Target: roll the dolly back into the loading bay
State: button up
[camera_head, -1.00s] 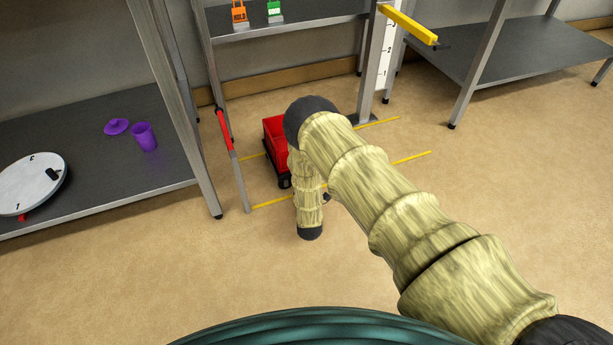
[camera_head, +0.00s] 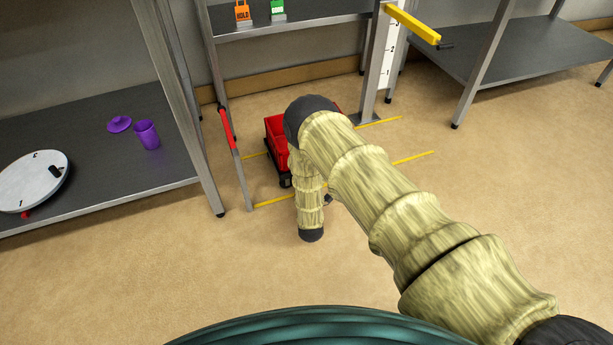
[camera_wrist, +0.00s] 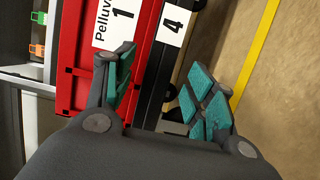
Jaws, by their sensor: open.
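The dolly (camera_wrist: 157,92) is low and black, with a white label "4" on its side and dark wheels. It carries a red crate (camera_head: 276,132) labelled "Pelluv… 1", which also shows in the wrist view (camera_wrist: 84,62). In the head view my arm hides much of both. They stand under the shelf frame, by the yellow floor lines (camera_head: 412,158) of the bay. My gripper (camera_wrist: 160,66) is open, its teal-padded fingers apart in front of the dolly's labelled side. Nothing is visibly gripped. In the head view the fingers are hidden behind my arm.
A red-and-grey bar (camera_head: 235,158) stands at the bay's left. A yellow bar (camera_head: 413,25) juts from the right post above a scale. Orange and green tags (camera_head: 277,8) are on the shelf above. A left shelf holds a purple cup (camera_head: 147,134) and a round dial. Front floor is clear.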

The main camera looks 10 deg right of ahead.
jog(key=s, duration=0.3)
jog(key=s+a, duration=0.1)
jog(key=s, duration=0.3)
jog(key=s+a, duration=0.1)
jog(key=s, duration=0.3)
jog(key=shift+d, duration=0.1)
